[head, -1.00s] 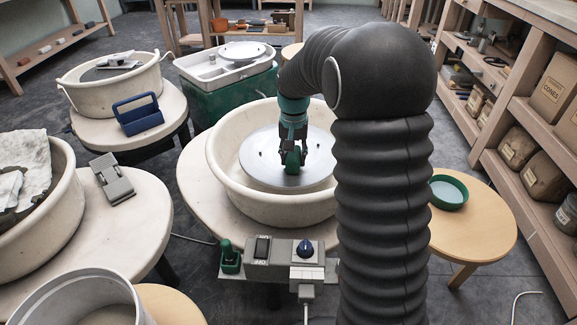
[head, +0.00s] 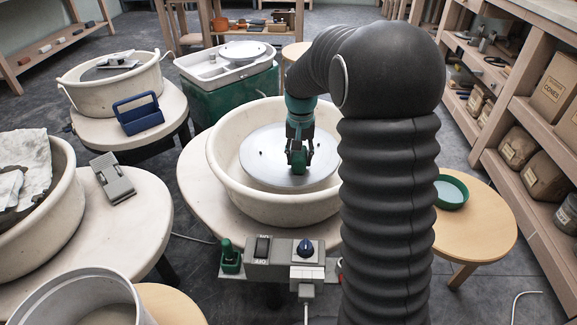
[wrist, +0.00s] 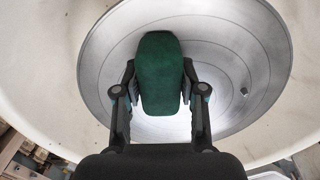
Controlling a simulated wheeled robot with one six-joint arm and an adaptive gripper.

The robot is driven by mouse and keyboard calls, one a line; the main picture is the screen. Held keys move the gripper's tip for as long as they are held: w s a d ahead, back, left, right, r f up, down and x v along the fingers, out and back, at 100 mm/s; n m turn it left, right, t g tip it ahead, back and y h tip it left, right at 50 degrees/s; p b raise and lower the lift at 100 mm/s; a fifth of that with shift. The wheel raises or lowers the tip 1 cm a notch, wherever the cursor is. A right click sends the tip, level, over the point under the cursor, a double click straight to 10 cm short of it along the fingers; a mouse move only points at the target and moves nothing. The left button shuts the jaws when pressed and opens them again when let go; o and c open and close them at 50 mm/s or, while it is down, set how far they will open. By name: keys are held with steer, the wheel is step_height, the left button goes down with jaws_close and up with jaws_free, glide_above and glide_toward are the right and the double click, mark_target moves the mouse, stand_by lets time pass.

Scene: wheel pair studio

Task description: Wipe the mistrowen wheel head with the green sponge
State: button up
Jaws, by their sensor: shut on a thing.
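The wheel head (head: 262,160) is a round grey metal disc inside a cream splash pan (head: 222,165) in the middle of the head view. It also fills much of the wrist view (wrist: 235,75), with faint rings and a small dark pin. My gripper (head: 299,168) is over the right part of the disc, pointing down. In the wrist view my gripper (wrist: 160,85) is shut on the green sponge (wrist: 160,70), with a finger on each side. The sponge's lower end is at or just above the disc; contact cannot be told. No name label shows on the wheel.
A green round dish (head: 450,193) stands on a wooden stool at right. A second wheel pan (head: 112,90) and a blue caddy (head: 138,114) are at left.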

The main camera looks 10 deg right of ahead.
mark_target(283, 167)
steer(key=shift+a, duration=0.15)
steer(key=shift+w+a+f, duration=0.1)
steer(key=shift+w+a, duration=0.1)
steer(key=shift+a, duration=0.5)
steer(key=shift+w+a+f, duration=0.1)
steer(key=shift+w+a, duration=0.15)
steer(key=shift+a, duration=0.4)
steer(key=shift+w+a, duration=0.2)
steer(key=shift+a, duration=0.5)
steer(key=shift+r, duration=0.15)
steer(key=shift+w+a, duration=0.3)
steer(key=shift+a, duration=0.5)
steer(key=shift+s+d, duration=0.25)
steer(key=shift+d, duration=0.5)
steer(key=shift+s+d, duration=0.25)
steer(key=shift+d, duration=0.45)
steer(key=shift+s+d, duration=0.25)
steer(key=shift+d, duration=0.5)
